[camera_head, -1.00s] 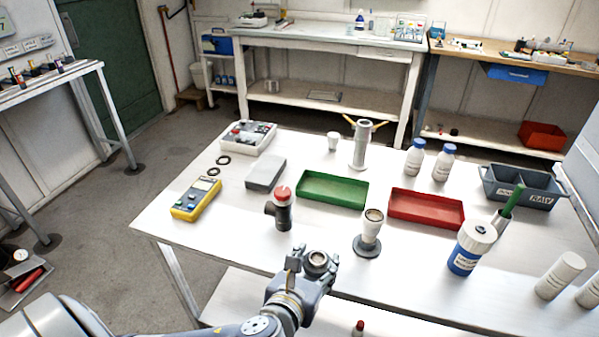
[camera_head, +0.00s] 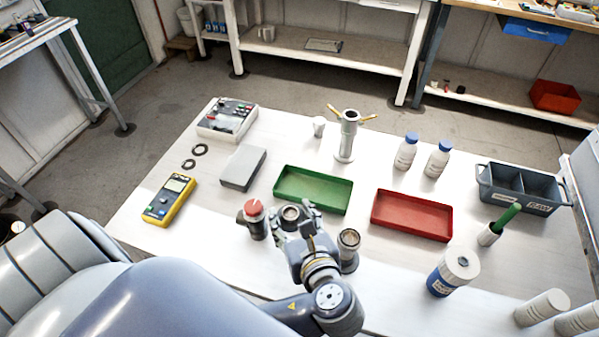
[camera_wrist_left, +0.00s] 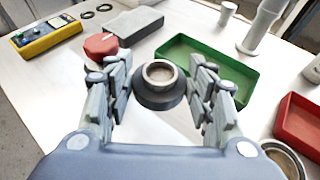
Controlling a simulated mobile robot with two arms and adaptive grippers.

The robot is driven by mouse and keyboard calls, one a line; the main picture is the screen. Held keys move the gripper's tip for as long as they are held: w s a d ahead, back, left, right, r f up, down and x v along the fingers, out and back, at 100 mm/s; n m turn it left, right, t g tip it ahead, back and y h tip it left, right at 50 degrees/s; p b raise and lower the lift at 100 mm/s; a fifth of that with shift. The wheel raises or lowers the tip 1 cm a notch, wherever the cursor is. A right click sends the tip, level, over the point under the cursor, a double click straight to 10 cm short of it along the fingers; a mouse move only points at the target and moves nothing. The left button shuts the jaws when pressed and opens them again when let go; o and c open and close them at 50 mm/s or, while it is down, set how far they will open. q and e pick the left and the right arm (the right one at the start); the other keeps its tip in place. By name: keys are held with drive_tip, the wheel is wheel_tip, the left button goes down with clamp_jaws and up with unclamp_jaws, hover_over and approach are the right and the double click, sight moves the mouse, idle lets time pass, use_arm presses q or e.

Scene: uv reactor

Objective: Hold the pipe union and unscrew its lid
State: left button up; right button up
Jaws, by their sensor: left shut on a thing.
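My left gripper (camera_head: 302,217) reaches in over the white table, between the red-capped black fitting and the pale flanged fitting. It is shut on a round dark grey fitting with a pale open top, apparently the pipe union (camera_head: 291,213). In the left wrist view the union (camera_wrist_left: 160,89) sits upright between the two fingers (camera_wrist_left: 162,85); its underside is hidden. My right gripper is not in view.
The red-capped black fitting (camera_head: 253,219) stands close left of the gripper, the pale flanged fitting (camera_head: 349,240) close right. A green tray (camera_head: 313,202) and a red tray (camera_head: 411,229) lie beyond. A yellow meter (camera_head: 169,200) is further left.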

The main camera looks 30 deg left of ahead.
use_arm(q)
drive_tip(key=shift+w+a+r, duration=0.1)
drive_tip(key=shift+w+a, duration=0.6)
drive_tip(key=shift+w, duration=0.35)
drive_tip(key=w+a, duration=0.2)
drive_tip(key=w, duration=0.1)
drive_tip(key=w+a+f+p, duration=0.1)
drive_tip(key=w+a, duration=0.1)
drive_tip(key=w, duration=0.2)
drive_tip(key=w+a, duration=0.3)
drive_tip(key=w, duration=0.1)
drive_tip(key=shift+f, duration=0.35)
wheel_tip(320, 180, down, 2)
drive_tip(key=shift+f+p, duration=0.15)
drive_tip(key=shift+p, duration=0.25)
drive_tip(key=shift+f, duration=1.05)
drive_tip(key=o, duration=1.2)
drive_tip(key=shift+c, duration=0.2)
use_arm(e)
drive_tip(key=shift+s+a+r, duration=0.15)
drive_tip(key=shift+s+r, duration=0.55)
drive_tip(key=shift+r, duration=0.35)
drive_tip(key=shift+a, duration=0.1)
